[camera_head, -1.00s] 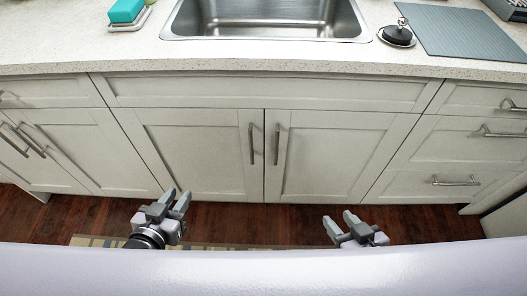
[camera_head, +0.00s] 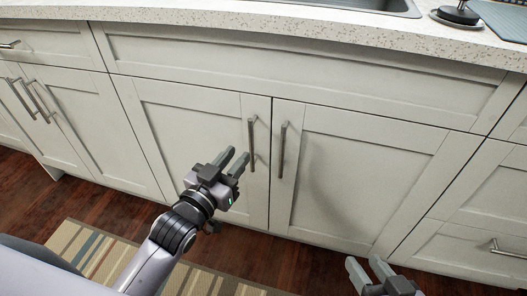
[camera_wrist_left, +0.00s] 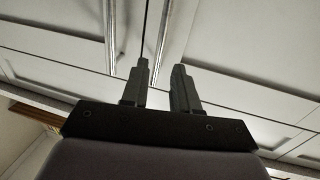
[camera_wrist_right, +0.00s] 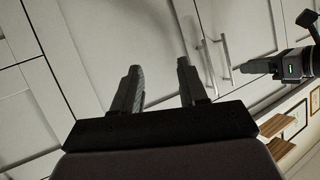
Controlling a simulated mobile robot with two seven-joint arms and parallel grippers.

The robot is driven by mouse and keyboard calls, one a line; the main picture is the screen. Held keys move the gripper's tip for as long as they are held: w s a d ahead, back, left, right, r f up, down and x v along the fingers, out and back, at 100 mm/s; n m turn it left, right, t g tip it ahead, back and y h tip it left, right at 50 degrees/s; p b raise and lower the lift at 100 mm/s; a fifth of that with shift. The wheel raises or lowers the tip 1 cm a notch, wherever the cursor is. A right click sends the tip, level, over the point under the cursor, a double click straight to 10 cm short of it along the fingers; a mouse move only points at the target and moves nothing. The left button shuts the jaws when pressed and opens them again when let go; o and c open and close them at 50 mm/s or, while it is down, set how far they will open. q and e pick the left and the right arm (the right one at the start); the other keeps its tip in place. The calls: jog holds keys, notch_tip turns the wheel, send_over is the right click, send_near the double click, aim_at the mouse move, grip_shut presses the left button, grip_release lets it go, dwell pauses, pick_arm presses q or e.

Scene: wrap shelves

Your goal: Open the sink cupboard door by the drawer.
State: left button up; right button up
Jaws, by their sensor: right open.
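The sink cupboard has two white panelled doors below the sink, both shut. The right door (camera_head: 355,178), beside the drawers (camera_head: 485,220), has a vertical bar handle (camera_head: 282,150) near its inner edge. The left door (camera_head: 190,130) has a matching handle (camera_head: 252,145). My left gripper (camera_head: 236,156) is open and empty in front of the left door, left of its handle in the head view. My right gripper (camera_head: 364,260) is open and empty, low in front of the right door. Both handles also show in the right wrist view, beyond my right gripper (camera_wrist_right: 155,65).
The countertop (camera_head: 330,30) with the sink (camera_head: 385,5) overhangs the doors. More cupboard doors with handles (camera_head: 28,100) stand at the left. A striped rug (camera_head: 100,250) lies on the wood floor below.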

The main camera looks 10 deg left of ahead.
aim_at(250, 141)
pick_arm(q)
jog(key=shift+w+d, duration=0.2)
jog(key=shift+w, duration=0.15)
jog(key=b+x, duration=0.1)
jog(key=x, duration=0.3)
jog(key=shift+w+b, duration=0.35)
jog(key=shift+w, duration=0.05)
jog(key=shift+x, duration=0.9)
pick_arm(e)
jog(key=shift+w+a+f+y, duration=0.15)
jog(key=shift+a+y, duration=0.1)
jog(key=shift+a, duration=0.15)
jog(key=shift+w+a+f+y, duration=0.15)
jog(key=shift+a+y, duration=0.1)
jog(key=shift+a, duration=0.15)
pick_arm(q)
jog(key=shift+s, duration=0.1)
grip_shut()
